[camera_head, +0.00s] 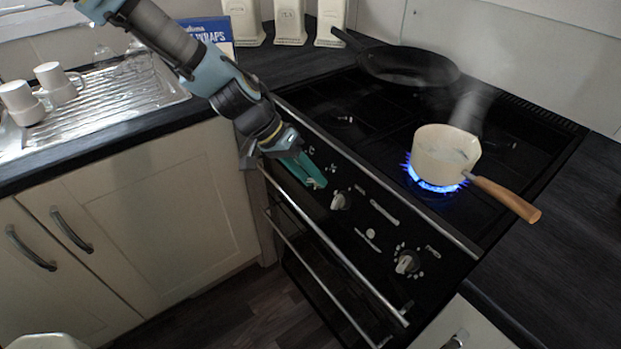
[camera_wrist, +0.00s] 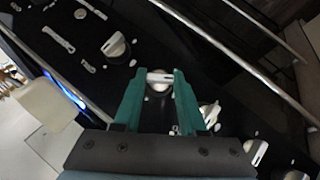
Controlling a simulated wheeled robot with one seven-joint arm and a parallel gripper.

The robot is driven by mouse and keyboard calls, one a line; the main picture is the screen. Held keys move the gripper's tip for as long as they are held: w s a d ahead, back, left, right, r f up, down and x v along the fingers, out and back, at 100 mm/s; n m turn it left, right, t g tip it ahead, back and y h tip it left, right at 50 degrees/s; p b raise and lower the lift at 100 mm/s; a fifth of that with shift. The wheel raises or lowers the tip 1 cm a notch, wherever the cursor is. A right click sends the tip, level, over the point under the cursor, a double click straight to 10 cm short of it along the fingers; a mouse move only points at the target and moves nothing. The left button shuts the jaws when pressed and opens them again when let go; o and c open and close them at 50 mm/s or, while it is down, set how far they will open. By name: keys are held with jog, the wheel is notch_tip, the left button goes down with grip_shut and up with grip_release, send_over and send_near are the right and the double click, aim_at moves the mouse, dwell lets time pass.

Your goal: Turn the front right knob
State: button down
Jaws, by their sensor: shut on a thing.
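My gripper (camera_head: 306,172), with teal fingers, is at the front panel of the black cooker (camera_head: 375,240), left of the other knobs visible in the head view. In the wrist view my gripper (camera_wrist: 160,82) is shut on a pale control knob (camera_wrist: 158,79), one finger on each side. Another knob (camera_head: 340,200) is just to its right in the head view, and a further knob (camera_head: 407,262) is near the panel's right end. The labels are too small to tell which knob serves which burner.
A cream saucepan (camera_head: 445,155) with a wooden handle (camera_head: 505,198) sits over a lit blue flame (camera_head: 432,185). A black frying pan (camera_head: 408,66) is at the back. Metal rails (camera_head: 335,255) run along the oven front. White cups (camera_head: 50,76) stand on the drainer.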

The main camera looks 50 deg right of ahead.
jog(key=n+g, duration=0.1)
jog(key=n+g+b, duration=0.1)
jog(key=n, duration=0.1)
jog(key=shift+w+f+g+h, duration=0.25)
jog(key=shift+g+h, duration=0.05)
jog(key=shift+g, duration=0.1)
jog(key=shift+n+g+h+b, duration=0.4)
jog(key=shift+n+g+b, duration=0.55)
jog(key=shift+n, duration=0.25)
jog(key=shift+g, duration=0.25)
jog(key=shift+c, duration=2.3)
grip_release()
jog(key=b+v, duration=0.2)
jog(key=v, duration=0.8)
jog(key=shift+w+a, duration=0.2)
jog(key=shift+w, duration=0.15)
jog(key=shift+r, duration=0.1)
